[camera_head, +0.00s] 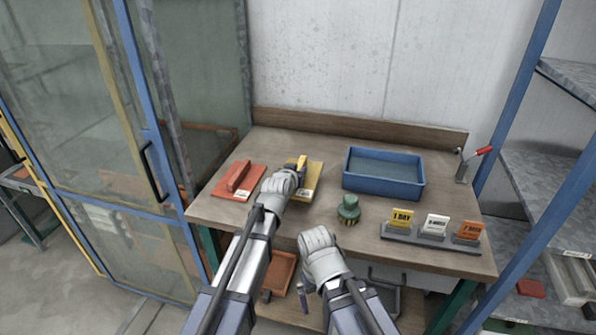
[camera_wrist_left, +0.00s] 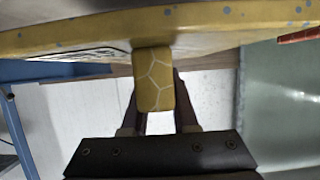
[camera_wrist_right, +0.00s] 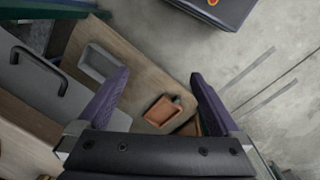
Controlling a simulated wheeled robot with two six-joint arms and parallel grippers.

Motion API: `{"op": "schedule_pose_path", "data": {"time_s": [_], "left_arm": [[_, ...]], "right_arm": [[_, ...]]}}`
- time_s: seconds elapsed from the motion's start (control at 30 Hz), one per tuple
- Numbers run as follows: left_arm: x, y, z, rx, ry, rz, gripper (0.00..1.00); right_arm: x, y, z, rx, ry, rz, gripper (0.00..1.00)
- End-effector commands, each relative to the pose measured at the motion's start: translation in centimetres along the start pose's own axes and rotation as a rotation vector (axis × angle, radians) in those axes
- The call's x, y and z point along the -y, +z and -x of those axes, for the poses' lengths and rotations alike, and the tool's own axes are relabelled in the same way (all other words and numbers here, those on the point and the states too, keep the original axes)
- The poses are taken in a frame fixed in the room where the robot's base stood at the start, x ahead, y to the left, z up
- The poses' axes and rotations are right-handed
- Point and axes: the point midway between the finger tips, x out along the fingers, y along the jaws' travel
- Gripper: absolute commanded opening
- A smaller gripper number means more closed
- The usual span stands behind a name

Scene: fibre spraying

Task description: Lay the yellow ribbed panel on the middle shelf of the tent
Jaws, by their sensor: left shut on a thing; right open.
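The yellow panel (camera_head: 309,178) is at the middle of the workbench, beside a red panel. Its ribs cannot be made out. My left gripper (camera_head: 298,178) is shut on the panel's yellow handle. In the left wrist view the handle (camera_wrist_left: 155,82) is between the fingers and the panel (camera_wrist_left: 75,35) spans the top. I cannot tell whether the panel touches the bench. My right gripper (camera_wrist_right: 158,85) is open and empty, near the bench's front edge in the head view. The tent (camera_head: 95,110), blue-framed with clear walls, stands at the left; its shelves are blurred behind the wall.
The red panel (camera_head: 241,178) lies left on the bench (camera_head: 330,215). A blue tray (camera_head: 384,174), a green knob-like object (camera_head: 348,208) and day-marked cards (camera_head: 402,217) sit to the right. Grey shelving (camera_head: 545,175) stands far right. An orange tray (camera_wrist_right: 162,109) is below the bench top.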

Motion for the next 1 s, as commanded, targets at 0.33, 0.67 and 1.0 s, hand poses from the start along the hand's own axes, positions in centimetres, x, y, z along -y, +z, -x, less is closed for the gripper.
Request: {"op": "schedule_pose_path", "data": {"time_s": [0.33, 0.67, 1.0], "left_arm": [[0.0, -4.6, 1.9, -0.003, -0.001, 0.000, 0.00], [0.0, -4.7, 1.9, -0.003, -0.001, 0.000, 0.00], [0.0, -5.0, 2.1, -0.003, -0.001, 0.000, 0.00]], "right_arm": [[-0.5, 0.3, 4.8, 0.000, 0.000, 0.000, 1.00], [-0.5, 0.3, 5.0, 0.000, 0.000, 0.000, 1.00], [-0.5, 0.3, 5.3, 0.000, 0.000, 0.000, 0.64]]}}
